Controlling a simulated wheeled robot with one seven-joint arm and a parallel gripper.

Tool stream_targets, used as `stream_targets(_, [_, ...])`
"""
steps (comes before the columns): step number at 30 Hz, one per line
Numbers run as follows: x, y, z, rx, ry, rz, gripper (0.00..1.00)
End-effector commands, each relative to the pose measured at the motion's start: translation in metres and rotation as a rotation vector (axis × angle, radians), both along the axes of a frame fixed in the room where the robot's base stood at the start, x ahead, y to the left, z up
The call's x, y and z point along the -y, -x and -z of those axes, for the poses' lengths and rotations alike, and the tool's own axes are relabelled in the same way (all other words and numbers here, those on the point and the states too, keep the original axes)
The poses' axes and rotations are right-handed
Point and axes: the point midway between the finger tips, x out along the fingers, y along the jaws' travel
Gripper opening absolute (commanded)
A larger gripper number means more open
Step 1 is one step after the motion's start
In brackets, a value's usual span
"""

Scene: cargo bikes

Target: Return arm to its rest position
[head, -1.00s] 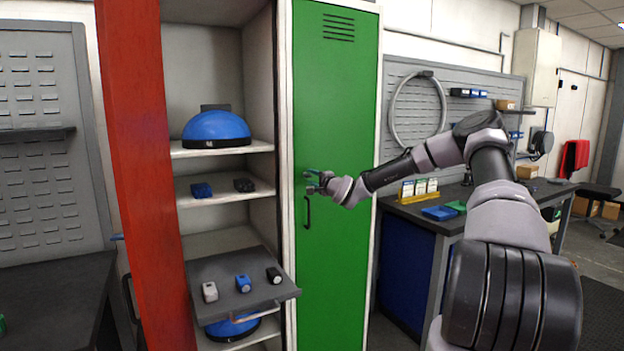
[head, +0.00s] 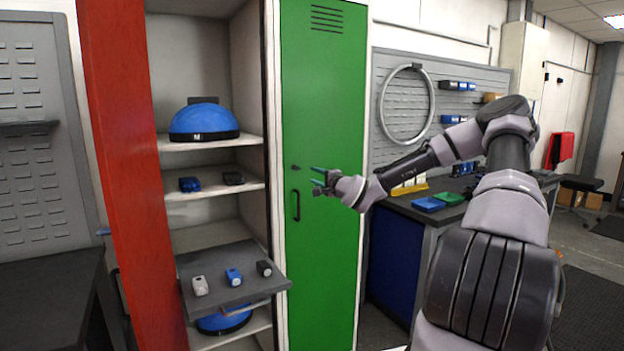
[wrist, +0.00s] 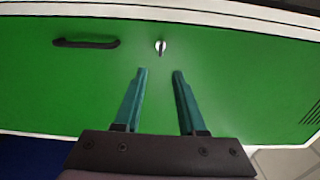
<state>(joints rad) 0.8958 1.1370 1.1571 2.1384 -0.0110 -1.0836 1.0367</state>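My gripper (head: 318,182) is in front of the shut green locker door (head: 325,90) in the head view. In the wrist view my gripper (wrist: 159,72) has its two teal fingers apart with nothing between them. The door's small lock knob (wrist: 160,47) lies just beyond the fingertips, apart from them. The black door handle (wrist: 86,43) is to the left of the knob in the wrist view; in the head view the handle (head: 296,205) is below the gripper's level. My arm reaches in from the right, bent at the elbow.
Left of the green door, an open locker has shelves with a blue helmet (head: 203,122) and small lights. A grey pull-out tray (head: 215,262) juts forward with several lights. The red door (head: 115,150) stands open. A workbench with blue bins (head: 429,204) is behind my arm.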

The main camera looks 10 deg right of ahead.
Motion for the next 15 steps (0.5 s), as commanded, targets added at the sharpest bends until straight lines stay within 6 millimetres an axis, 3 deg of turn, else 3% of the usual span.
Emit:
stream_targets(7, [-0.034, 0.019, 0.016, -0.082, 0.197, -0.111, 0.40])
stream_targets(11, [-0.051, 0.043, 0.032, -0.173, 0.414, -0.207, 0.40])
stream_targets(15, [-0.053, 0.071, 0.038, -0.268, 0.637, -0.280, 0.40])
